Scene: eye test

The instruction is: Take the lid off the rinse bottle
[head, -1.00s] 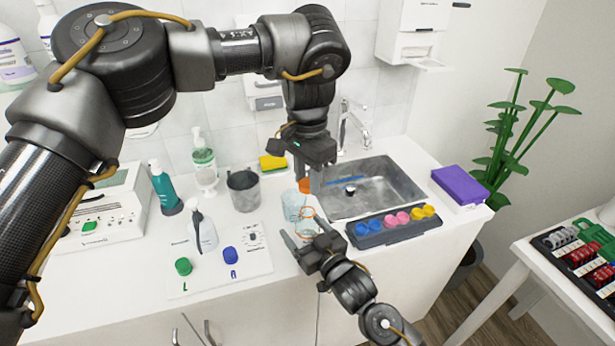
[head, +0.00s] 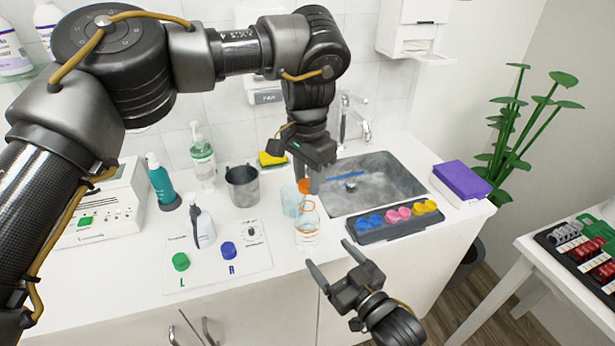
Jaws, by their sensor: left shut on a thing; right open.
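The rinse bottle (head: 306,236), clear with orange print, stands upright on the white counter in front of the sink. My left gripper (head: 308,184) is above it, pointing down and shut on an orange lid (head: 304,187). The lid looks apart from the bottle, though the gap is hard to judge. The gripper's fingers hide part of the lid. My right gripper (head: 331,258) is open and empty, in front and to the right of the bottle, clear of it.
A light blue clear cup (head: 291,201) stands close behind the bottle. A dark tray (head: 378,236) of coloured cups lies to the right, below the sink (head: 400,185). A grey beaker (head: 243,186) and a mat (head: 205,268) with green and blue caps are left.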

